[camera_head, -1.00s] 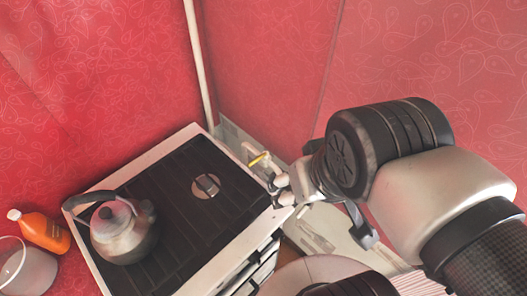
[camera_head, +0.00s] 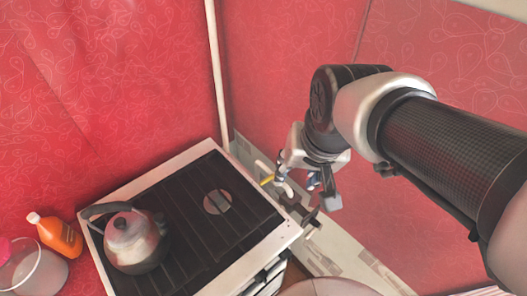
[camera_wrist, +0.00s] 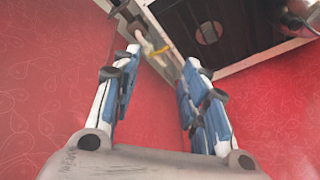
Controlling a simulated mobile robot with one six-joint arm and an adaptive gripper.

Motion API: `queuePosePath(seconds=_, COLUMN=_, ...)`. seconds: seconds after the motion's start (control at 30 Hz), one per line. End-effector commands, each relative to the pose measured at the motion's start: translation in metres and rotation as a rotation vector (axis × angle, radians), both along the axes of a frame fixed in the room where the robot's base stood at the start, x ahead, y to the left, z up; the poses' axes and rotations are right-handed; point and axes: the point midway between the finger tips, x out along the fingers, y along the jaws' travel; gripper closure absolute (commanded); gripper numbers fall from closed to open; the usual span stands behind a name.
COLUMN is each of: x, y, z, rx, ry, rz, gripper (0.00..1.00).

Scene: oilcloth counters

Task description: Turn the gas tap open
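The gas tap's yellow handle (camera_head: 267,181) shows on the pale pipe (camera_head: 261,166) beside the stove's right back corner, in the gap by the wall. My gripper (camera_head: 298,182) is just to its right in the head view. In the wrist view the yellow handle (camera_wrist: 158,51) and part of the pale pipe (camera_wrist: 148,38) show beyond and between the tips of my two blue-padded fingers (camera_wrist: 163,62). The fingers are spread apart, with nothing held between them. I cannot tell whether a fingertip touches the tap. Part of the pipework is hidden by my gripper.
The stove (camera_head: 185,215) with a dark top and pale rim stands left of the tap. A metal kettle (camera_head: 133,240) sits on it. An orange bottle (camera_head: 60,236) and a clear container (camera_head: 35,270) are farther left. Red patterned walls (camera_head: 120,80) close off the back.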

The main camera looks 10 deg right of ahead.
Motion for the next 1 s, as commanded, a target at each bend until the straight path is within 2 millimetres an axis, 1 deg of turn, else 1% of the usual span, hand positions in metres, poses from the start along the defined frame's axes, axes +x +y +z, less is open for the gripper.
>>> queuePosePath(seconds=0.03, x=0.020, y=0.000, z=-0.001, rx=0.026, ry=0.028, rz=-0.056, gripper=0.65)
queuePosePath(seconds=0.07, x=0.030, y=0.001, z=-0.004, rx=0.042, ry=0.038, rz=-0.092, gripper=0.67)
queuePosePath(seconds=0.1, x=0.045, y=0.001, z=-0.008, rx=0.064, ry=0.053, rz=-0.141, gripper=0.67)
queuePosePath(seconds=0.17, x=0.066, y=0.001, z=-0.016, rx=0.093, ry=0.074, rz=-0.214, gripper=0.67)
queuePosePath(seconds=0.2, x=0.080, y=0.001, z=-0.023, rx=0.112, ry=0.088, rz=-0.264, gripper=0.67)
queuePosePath(seconds=0.23, x=0.090, y=0.000, z=-0.029, rx=0.125, ry=0.099, rz=-0.301, gripper=0.67)
queuePosePath(seconds=0.3, x=0.113, y=0.000, z=-0.045, rx=0.155, ry=0.123, rz=-0.388, gripper=0.67)
queuePosePath(seconds=0.4, x=0.141, y=-0.002, z=-0.072, rx=0.191, ry=0.155, rz=-0.507, gripper=0.67)
queuePosePath(seconds=0.5, x=0.161, y=-0.003, z=-0.098, rx=0.218, ry=0.181, rz=-0.610, gripper=0.67)
queuePosePath(seconds=0.6, x=0.173, y=-0.005, z=-0.118, rx=0.236, ry=0.199, rz=-0.683, gripper=0.67)
queuePosePath(seconds=0.7, x=0.180, y=-0.006, z=-0.130, rx=0.245, ry=0.206, rz=-0.724, gripper=0.67)
queuePosePath(seconds=0.87, x=0.183, y=-0.005, z=-0.144, rx=0.249, ry=0.210, rz=-0.740, gripper=0.67)
queuePosePath(seconds=0.97, x=0.185, y=-0.004, z=-0.159, rx=0.248, ry=0.211, rz=-0.739, gripper=0.67)
queuePosePath(seconds=1.0, x=0.186, y=-0.003, z=-0.167, rx=0.247, ry=0.213, rz=-0.739, gripper=0.67)
